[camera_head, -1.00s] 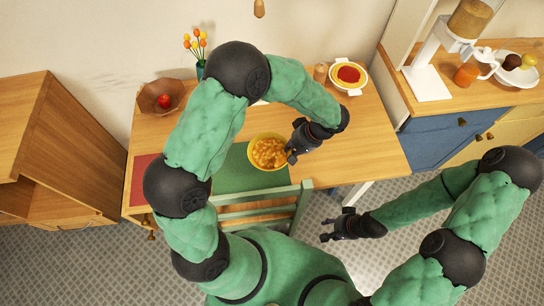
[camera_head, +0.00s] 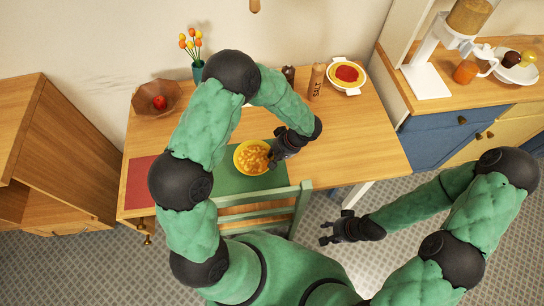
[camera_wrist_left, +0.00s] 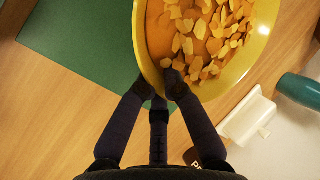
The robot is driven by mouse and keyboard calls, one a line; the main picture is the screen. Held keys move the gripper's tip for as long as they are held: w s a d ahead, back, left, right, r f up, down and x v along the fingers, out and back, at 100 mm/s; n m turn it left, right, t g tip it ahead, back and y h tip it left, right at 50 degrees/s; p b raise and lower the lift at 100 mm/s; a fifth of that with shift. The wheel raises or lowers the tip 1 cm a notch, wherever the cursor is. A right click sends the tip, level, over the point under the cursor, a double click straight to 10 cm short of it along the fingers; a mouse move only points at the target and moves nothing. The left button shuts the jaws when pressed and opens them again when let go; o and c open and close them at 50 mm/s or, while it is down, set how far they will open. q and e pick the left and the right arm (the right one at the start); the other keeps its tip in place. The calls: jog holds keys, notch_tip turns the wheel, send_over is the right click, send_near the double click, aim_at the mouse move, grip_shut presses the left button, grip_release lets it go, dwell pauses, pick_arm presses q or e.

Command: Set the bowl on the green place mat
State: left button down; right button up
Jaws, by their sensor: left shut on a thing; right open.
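The yellow bowl (camera_head: 240,161), filled with orange and yellow pieces, is at the green place mat (camera_head: 225,183) in the head view. My left gripper (camera_head: 272,154) is shut on the bowl's right rim there. In the left wrist view the fingers (camera_wrist_left: 162,88) pinch the near rim of the bowl (camera_wrist_left: 150,64), which overlaps the mat's edge (camera_wrist_left: 80,40). I cannot tell whether the bowl touches the mat. My right gripper (camera_head: 328,232) is open and empty, off the table's front edge.
A red mat (camera_head: 139,184) lies on the left of the table (camera_head: 360,135). A wooden bowl (camera_head: 145,102), a flower vase (camera_head: 197,70), a salt shaker (camera_head: 316,84) and a white dish (camera_head: 354,91) stand at the back. A green chair (camera_head: 302,205) is in front.

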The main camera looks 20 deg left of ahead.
pick_arm(q)
jog(key=shift+f, duration=0.1)
jog(key=c, duration=1.4)
grip_release()
jog(key=shift+r, duration=0.4)
jog(key=p+v, duration=0.2)
jog(key=v, duration=0.9)
jog(key=shift+d+r, duration=0.2)
jog(key=shift+r, duration=0.05)
